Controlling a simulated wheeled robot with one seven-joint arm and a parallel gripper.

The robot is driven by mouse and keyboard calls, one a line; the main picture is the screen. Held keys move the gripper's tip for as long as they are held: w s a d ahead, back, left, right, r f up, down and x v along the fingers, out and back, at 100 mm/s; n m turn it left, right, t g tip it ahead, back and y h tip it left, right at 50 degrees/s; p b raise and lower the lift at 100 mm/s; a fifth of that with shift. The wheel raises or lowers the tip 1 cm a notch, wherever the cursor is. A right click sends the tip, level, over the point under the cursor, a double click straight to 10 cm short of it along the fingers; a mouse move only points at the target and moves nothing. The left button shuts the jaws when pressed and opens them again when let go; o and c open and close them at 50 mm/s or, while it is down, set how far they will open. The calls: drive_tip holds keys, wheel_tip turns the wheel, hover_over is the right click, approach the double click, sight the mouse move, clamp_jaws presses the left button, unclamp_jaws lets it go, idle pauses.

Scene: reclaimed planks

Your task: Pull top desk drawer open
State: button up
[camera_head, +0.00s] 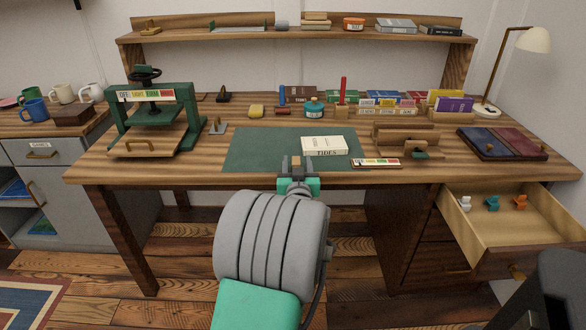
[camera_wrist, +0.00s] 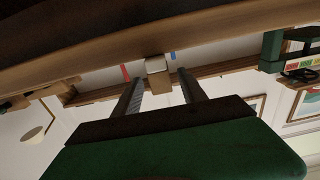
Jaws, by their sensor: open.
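The top desk drawer (camera_head: 507,228) on the right side of the wooden desk (camera_head: 210,168) stands pulled out, its pale wooden inside showing. A brass handle (camera_head: 517,271) is on its front, partly hidden by a dark part at the lower right. Three small figures, one white (camera_head: 465,203), one teal (camera_head: 492,203) and one orange (camera_head: 520,202), stand inside near the back. My gripper (camera_head: 297,163) is at the desk's front edge, well left of the drawer and apart from it. In the wrist view my gripper (camera_wrist: 160,75) has its two fingers apart, with a small tan block between them in the picture.
A book (camera_head: 325,146) lies on the green mat (camera_head: 250,149). A green press (camera_head: 153,120) stands at the left and a lamp (camera_head: 517,60) at the right. A closed drawer (camera_head: 442,257) lies below the open one. Floor is free in front of the desk.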

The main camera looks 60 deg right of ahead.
sight(296, 157)
drive_tip(key=x, duration=0.3)
drive_tip(key=shift+w+d, duration=0.25)
drive_tip(key=shift+d, duration=0.05)
clamp_jaws()
